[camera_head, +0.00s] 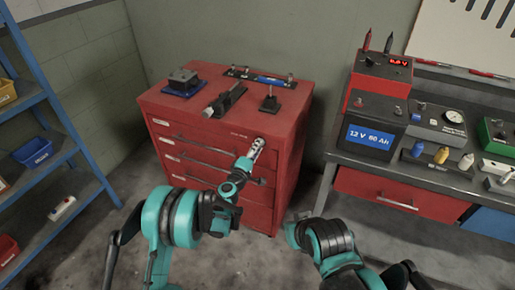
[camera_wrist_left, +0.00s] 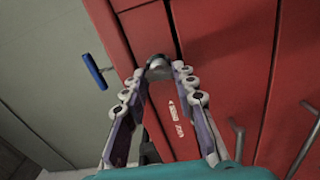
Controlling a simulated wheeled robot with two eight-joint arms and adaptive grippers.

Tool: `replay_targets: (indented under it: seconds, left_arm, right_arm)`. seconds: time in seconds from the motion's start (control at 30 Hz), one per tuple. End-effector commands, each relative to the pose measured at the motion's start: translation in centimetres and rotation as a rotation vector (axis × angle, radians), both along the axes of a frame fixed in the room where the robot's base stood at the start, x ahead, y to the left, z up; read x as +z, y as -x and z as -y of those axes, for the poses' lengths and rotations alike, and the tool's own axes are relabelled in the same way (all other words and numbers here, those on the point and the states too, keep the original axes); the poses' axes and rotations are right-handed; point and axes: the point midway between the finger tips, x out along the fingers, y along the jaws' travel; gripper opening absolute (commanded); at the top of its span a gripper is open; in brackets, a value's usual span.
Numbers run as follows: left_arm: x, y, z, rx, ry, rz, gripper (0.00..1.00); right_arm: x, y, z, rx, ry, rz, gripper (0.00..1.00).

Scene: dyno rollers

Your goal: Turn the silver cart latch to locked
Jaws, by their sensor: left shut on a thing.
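The red tool cart (camera_head: 285,150) stands against the wall with its drawer front facing me. The silver cart latch (camera_head: 259,142) is a small rounded knob at the upper right of the drawer front. My left gripper (camera_head: 251,153) is at the latch, its fingers reaching up to it. In the left wrist view, the fingertips (camera_wrist_left: 161,73) are closed on both sides of the silver latch (camera_wrist_left: 158,64). The fingers partly cover the latch, so I cannot tell its exact turn angle.
Several tools and fixtures, including a dark vise (camera_head: 225,100), sit on the cart top. A blue shelf (camera_head: 60,130) with bins is at the left. A grey workbench (camera_head: 460,175) with a battery unit (camera_head: 372,128) stands at the right. Bare floor lies in front of the cart.

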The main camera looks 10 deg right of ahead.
Motion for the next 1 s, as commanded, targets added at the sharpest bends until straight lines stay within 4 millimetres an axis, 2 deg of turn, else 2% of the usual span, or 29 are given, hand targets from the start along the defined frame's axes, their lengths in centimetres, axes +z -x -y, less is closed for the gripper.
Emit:
replay_targets:
  seconds: [0.3, 0.73, 0.77, 0.83, 1.0]
  left_arm:
    - [-0.07, -0.02, -0.04, 0.001, 0.066, -0.048, 0.00]
    - [-0.07, -0.02, -0.05, 0.001, 0.073, -0.053, 0.00]
    - [-0.07, -0.02, -0.05, 0.001, 0.073, -0.053, 0.30]
    - [-0.07, -0.02, -0.05, 0.001, 0.073, -0.053, 0.48]
    - [-0.06, -0.01, -0.03, 0.001, 0.072, -0.052, 0.48]
  right_arm:
    - [-0.01, -0.01, 0.00, 0.000, 0.000, 0.000, 0.00]
    - [-0.01, 0.00, 0.00, 0.000, 0.000, 0.000, 0.00]
    - [-0.01, 0.00, 0.00, 0.000, 0.000, 0.000, 0.00]
    - [-0.01, 0.00, 0.00, 0.000, 0.000, 0.000, 0.00]
    - [-0.01, -0.01, 0.00, 0.000, 0.000, 0.000, 0.00]
